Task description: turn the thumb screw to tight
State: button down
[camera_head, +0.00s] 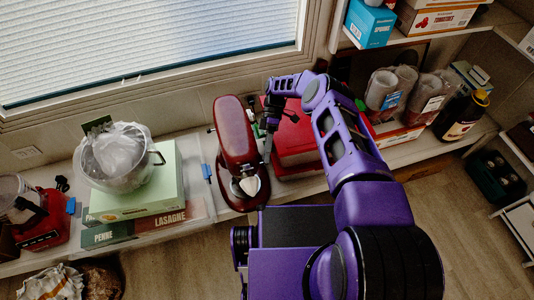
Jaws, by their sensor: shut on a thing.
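A dark red stand mixer (232,135) stands on the counter in the head view, its long head running from back to front over a bowl or base at the front. My gripper (259,128) is at the right side of the mixer head, at the end of my purple arm. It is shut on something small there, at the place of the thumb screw. The screw itself is hidden by the fingers and too small to make out, so I cannot tell how far it is turned.
A bright red box (295,140) is close right of the mixer, under my arm. To the left, a metal pot (108,178) with a plastic bag sits on a green box (163,192). Jars and a dark bottle (460,117) stand right.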

jog(key=c, duration=0.7)
grip_release()
jog(key=shift+c, duration=0.2)
notch_tip(320, 180, up, 10)
jog(key=p, duration=0.2)
jog(key=shift+d, duration=0.1)
